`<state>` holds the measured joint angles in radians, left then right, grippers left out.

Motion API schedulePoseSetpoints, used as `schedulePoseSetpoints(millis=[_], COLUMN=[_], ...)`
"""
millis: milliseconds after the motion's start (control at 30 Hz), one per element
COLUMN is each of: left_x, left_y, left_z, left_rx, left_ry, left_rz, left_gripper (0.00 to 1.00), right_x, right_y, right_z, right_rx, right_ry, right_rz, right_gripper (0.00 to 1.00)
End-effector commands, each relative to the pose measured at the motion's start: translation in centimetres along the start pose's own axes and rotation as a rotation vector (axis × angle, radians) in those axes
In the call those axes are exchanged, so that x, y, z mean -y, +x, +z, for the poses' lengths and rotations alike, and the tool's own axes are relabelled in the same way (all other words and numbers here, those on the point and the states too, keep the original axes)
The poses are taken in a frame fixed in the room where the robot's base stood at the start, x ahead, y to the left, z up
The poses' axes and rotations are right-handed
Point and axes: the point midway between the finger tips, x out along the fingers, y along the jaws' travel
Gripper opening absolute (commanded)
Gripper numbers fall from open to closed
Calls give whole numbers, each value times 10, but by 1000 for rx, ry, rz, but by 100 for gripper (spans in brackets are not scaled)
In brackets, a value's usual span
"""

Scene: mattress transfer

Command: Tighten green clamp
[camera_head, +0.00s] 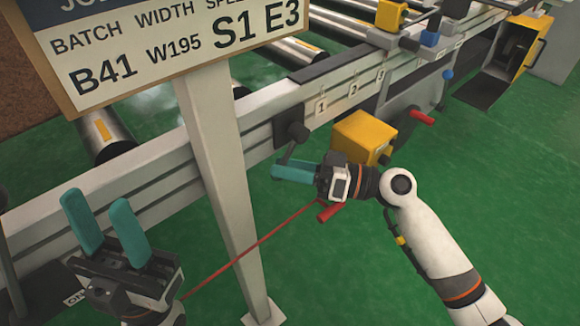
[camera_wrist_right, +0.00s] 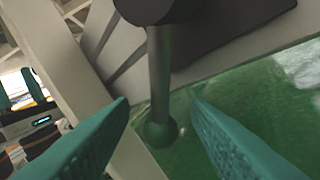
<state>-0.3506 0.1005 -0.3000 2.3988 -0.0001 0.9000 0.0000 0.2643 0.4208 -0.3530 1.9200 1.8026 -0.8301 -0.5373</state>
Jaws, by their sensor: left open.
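The clamp's dark round hub (camera_head: 297,132) is on the side of the pale rail, left of the "1" label. In the right wrist view its grey lever (camera_wrist_right: 160,75) hangs down from the dark hub and ends in a green ball (camera_wrist_right: 158,133). My right gripper (camera_head: 277,172) is at the lever's lower end, which it hides in the head view. In the wrist view the right gripper (camera_wrist_right: 158,104) is open, with one teal finger on each side of the ball and gaps between. My left gripper (camera_head: 95,203) is open and empty at the lower left.
A yellow box (camera_head: 364,138) is just right of my right gripper, with a red handle (camera_head: 328,212) below. Another red handle (camera_head: 422,117) and a blue knob (camera_head: 447,74) lie further right. A signboard's post (camera_head: 222,170) stands between my grippers. Green floor is clear at lower right.

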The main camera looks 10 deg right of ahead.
Motion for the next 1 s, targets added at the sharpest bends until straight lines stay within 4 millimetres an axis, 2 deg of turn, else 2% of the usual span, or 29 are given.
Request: schedulePoseSetpoints(millis=[233,367,800,1000], left_x=[0,0,0,0], left_y=[0,1,8,9], left_z=[0,1,2,3], left_rx=[1,1,2,3], left_ry=[0,0,0,0], left_rz=[0,0,0,0], left_gripper=[43,43,43,43], right_x=[0,1,0,0], right_y=[-1,-10,-97,-117], right_z=[0,0,0,0], right_rx=[0,-1,-1,0], right_ry=[-1,0,2,0], right_rz=[-1,-3,-3,-1], right_gripper=[43,43,43,43])
